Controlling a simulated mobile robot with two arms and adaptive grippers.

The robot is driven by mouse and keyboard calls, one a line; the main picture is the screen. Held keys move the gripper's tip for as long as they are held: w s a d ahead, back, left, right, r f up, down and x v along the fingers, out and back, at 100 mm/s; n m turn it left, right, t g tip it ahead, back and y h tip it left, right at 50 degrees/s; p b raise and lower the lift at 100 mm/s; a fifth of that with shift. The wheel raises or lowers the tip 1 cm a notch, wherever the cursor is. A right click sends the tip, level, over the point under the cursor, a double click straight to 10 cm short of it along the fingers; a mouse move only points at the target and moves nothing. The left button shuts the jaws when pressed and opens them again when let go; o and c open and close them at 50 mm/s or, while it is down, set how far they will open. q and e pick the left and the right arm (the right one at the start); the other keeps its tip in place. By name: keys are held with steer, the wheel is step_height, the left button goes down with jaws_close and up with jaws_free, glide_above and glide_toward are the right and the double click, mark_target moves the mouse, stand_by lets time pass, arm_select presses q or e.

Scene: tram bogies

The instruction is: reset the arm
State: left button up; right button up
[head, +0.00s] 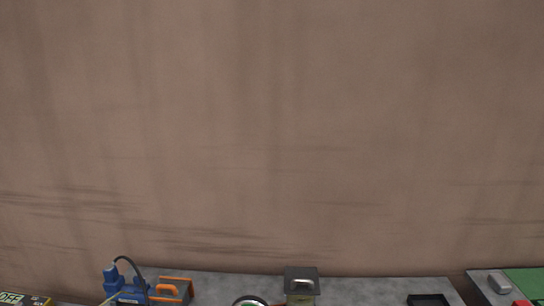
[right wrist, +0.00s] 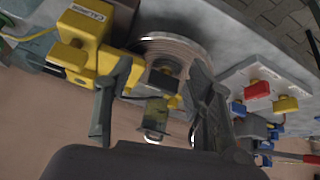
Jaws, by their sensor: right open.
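My right gripper (right wrist: 158,100) shows in the right wrist view with its two dark fingers apart. It is open. A small olive-green object with a dark cap and a wire handle (right wrist: 156,115) appears between the fingers in the picture; I cannot tell how far beyond them it is. Nothing is clearly held. Neither of my grippers shows in the head view, and my left gripper is not seen at all.
A brown wall (head: 270,130) fills most of the head view. Along its bottom edge are a grey bench top (head: 375,287), a blue device (head: 130,290), an orange-handled item (head: 175,288) and a dark-topped box (head: 301,280). The right wrist view shows yellow blocks (right wrist: 82,40) and a round metal disc (right wrist: 178,45).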

steer(key=s+f+g, duration=0.2)
steer(key=s+g, duration=0.1)
steer(key=s, duration=0.4)
step_height(320, 180, down, 34)
steer(key=s+g+b, duration=0.1)
steer(key=s+b, duration=0.1)
steer(key=b, duration=0.4)
steer(key=s+d+f+g+b, duration=0.1)
steer(key=s+f+b, duration=0.3)
steer(key=s+f, duration=1.2)
step_height(320, 180, down, 3)
steer(key=shift+d+r+n, duration=0.2)
steer(key=shift+d+n, duration=0.2)
steer(key=shift+d, duration=0.5)
steer(key=shift+c, duration=0.3)
